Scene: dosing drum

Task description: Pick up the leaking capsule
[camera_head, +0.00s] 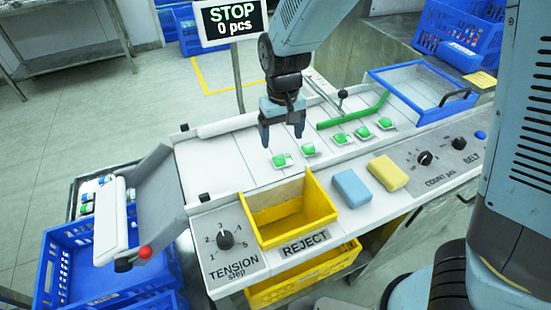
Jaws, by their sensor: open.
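Several green-and-white capsules lie in a row on the white belt. The leftmost capsule (282,160) shows a wider pale patch around it, but I cannot tell which capsule leaks. Another capsule (308,149) lies just to its right. Three more capsules sit further right: one (341,138), one (362,132) and one (385,123). My gripper (282,142) points down above the two leftmost capsules. Its two fingers are apart, with nothing seen between them. The gap between fingertips and capsules is hard to judge.
A yellow REJECT bin (325,205) stands in front of the belt. Blue (350,188) and yellow (388,174) sponges lie right of it. A green bar (352,113) crosses the belt behind the right capsules. A blue-framed clear cover (420,90) stands at the right. The sign (232,20) reads STOP, 0 pcs.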

